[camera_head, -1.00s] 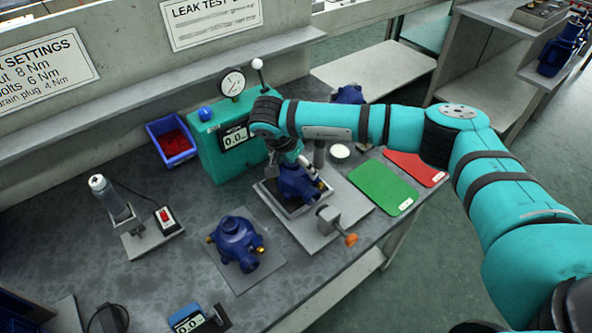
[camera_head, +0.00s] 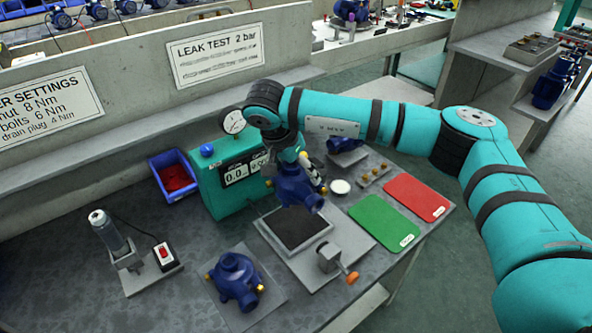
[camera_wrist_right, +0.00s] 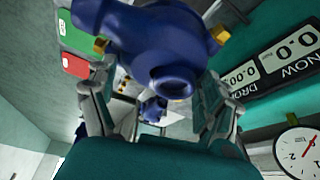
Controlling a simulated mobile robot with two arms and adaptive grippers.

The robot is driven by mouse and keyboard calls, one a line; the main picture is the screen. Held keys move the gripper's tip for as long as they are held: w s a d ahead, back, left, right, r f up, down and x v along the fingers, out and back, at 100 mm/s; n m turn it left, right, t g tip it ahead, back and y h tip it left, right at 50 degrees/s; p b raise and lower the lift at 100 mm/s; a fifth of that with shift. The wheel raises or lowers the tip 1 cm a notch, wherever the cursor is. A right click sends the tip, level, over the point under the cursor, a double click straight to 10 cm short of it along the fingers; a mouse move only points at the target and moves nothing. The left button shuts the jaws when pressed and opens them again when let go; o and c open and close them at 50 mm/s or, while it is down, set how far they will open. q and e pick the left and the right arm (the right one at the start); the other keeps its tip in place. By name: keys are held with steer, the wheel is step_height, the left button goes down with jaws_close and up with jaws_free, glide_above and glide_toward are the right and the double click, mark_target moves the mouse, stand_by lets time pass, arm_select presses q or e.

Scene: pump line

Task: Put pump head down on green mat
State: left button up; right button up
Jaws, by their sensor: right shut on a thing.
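My right gripper (camera_head: 298,165) is shut on a blue pump head (camera_head: 296,187) with brass fittings and holds it above the black pad of the test fixture (camera_head: 297,229). In the right wrist view the pump head (camera_wrist_right: 150,45) fills the upper middle between the two fingers (camera_wrist_right: 155,110). The green mat (camera_head: 384,222) lies bare on the bench, to the right of the fixture. It also shows at the upper left of the right wrist view (camera_wrist_right: 72,38). My left gripper is not in view.
A red mat (camera_head: 418,196) lies beside the green one. The teal leak tester (camera_head: 212,190) stands left of the held pump head. A clamp with an orange knob (camera_head: 340,262) stands at the fixture's front. Another pump head (camera_head: 236,277) sits on a grey plate. A white round lid (camera_head: 340,187) lies behind the green mat.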

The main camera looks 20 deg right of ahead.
mark_target(297, 167)
steer(key=shift+r+p, duration=1)
steer(key=shift+r, duration=1)
steer(key=shift+f, duration=0.1)
